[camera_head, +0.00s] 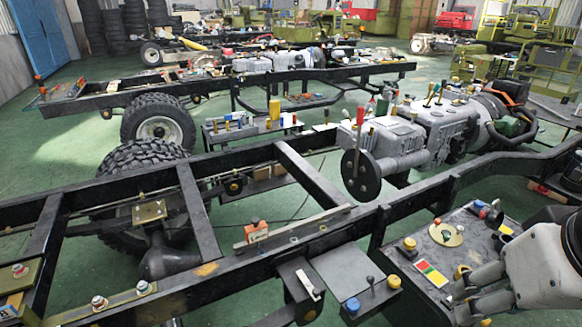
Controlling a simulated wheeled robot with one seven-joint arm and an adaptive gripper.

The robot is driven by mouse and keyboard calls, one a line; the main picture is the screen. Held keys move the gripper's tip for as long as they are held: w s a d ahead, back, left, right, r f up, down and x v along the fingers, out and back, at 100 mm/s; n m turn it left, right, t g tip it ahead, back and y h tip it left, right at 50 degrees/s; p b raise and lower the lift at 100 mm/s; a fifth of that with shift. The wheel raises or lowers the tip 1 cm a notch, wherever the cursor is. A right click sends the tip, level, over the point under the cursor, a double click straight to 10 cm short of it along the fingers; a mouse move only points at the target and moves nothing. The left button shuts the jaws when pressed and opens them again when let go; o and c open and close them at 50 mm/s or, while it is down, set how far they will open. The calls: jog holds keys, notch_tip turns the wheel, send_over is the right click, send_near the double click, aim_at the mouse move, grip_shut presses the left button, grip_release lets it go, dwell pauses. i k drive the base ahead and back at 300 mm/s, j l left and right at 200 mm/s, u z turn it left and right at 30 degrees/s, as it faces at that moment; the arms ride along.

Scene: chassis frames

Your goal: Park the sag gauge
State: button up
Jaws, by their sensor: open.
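I cannot tell for certain which thing is the sag gauge. A small orange block with a pale label (257,232) stands on a long flat bar (295,231) that lies along the near black chassis rail, near the bar's left end. A round cream dial-like disc with a small knob (446,235) sits on the dark cart top (415,248) at the right. My gripper (468,303) is at the lower right, over the front part of that cart, its grey fingers apart and nothing seen between them. The white wrist hides part of the cart top.
A red, yellow and green striped plate (431,272) and several coloured knobs lie on the cart near my gripper. A grey side plate (350,278) with blue and yellow knobs joins the near rail. A grey engine (400,145) stands behind. Green floor shows between the frames.

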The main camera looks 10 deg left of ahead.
aim_at(256, 232)
jog(key=u, duration=0.75)
